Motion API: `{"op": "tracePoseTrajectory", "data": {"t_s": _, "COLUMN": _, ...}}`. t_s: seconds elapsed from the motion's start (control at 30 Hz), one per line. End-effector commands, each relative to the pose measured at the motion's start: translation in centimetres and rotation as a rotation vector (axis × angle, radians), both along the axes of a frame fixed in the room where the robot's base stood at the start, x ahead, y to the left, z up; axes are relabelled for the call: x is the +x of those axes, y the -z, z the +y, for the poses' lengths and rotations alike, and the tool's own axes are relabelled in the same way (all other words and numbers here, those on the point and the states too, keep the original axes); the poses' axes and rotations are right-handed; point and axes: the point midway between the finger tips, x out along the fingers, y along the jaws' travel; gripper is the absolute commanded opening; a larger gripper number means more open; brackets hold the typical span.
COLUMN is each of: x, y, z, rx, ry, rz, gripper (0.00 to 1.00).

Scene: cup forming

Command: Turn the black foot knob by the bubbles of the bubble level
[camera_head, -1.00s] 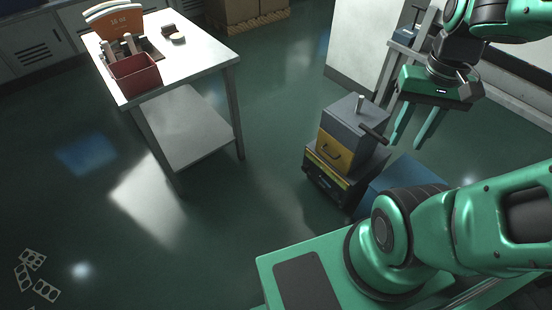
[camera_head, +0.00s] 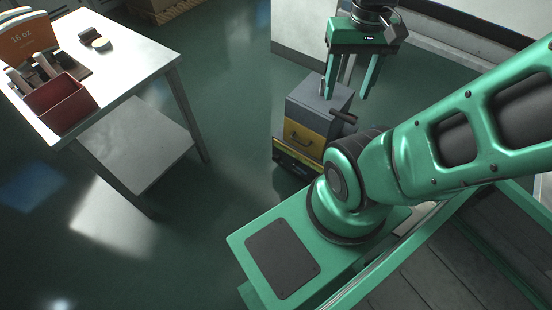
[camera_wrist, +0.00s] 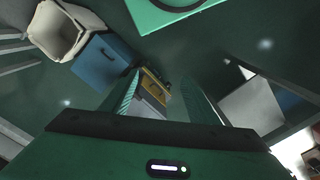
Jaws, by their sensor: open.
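My gripper (camera_head: 347,97) is open and empty, with its two green fingers pointing down near the grey and yellow tool case (camera_head: 305,133). In the wrist view its fingers (camera_wrist: 160,78) are spread, and the case (camera_wrist: 152,92) shows between them, farther off. I cannot make out a black foot knob or a bubble level in either view. Whether the fingers touch the case's upright handle cannot be told from the head view.
A blue box (camera_wrist: 103,62) and a pale bin (camera_wrist: 62,30) show in the wrist view. Open green floor lies between table and case.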

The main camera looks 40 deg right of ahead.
Motion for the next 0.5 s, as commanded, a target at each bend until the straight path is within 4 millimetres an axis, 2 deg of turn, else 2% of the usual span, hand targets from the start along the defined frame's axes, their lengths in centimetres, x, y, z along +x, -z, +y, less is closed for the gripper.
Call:
{"op": "tracePoseTrajectory", "data": {"t_s": 0.07, "x": 1.4, "y": -0.3, "z": 0.2, "rx": -0.023, "ry": -0.039, "rz": -0.037, "gripper": 0.59}}
{"op": "tracePoseTrajectory", "data": {"t_s": 0.13, "x": 4.5, "y": -0.3, "z": 1.1, "rx": -0.054, "ry": -0.112, "rz": -0.084, "gripper": 0.59}}
{"op": "tracePoseTrajectory", "data": {"t_s": 0.17, "x": 6.3, "y": -0.3, "z": 1.7, "rx": -0.069, "ry": -0.151, "rz": -0.112, "gripper": 0.59}}
{"op": "tracePoseTrajectory", "data": {"t_s": 0.3, "x": 15.7, "y": -0.2, "z": 6.3, "rx": -0.11, "ry": -0.328, "rz": -0.266, "gripper": 0.59}}
{"op": "tracePoseTrajectory", "data": {"t_s": 0.4, "x": 20.6, "y": 0.7, "z": 8.6, "rx": -0.111, "ry": -0.354, "rz": -0.328, "gripper": 0.59}}
{"op": "tracePoseTrajectory", "data": {"t_s": 0.5, "x": 24.3, "y": 2.1, "z": 9.4, "rx": -0.108, "ry": -0.323, "rz": -0.351, "gripper": 0.59}}
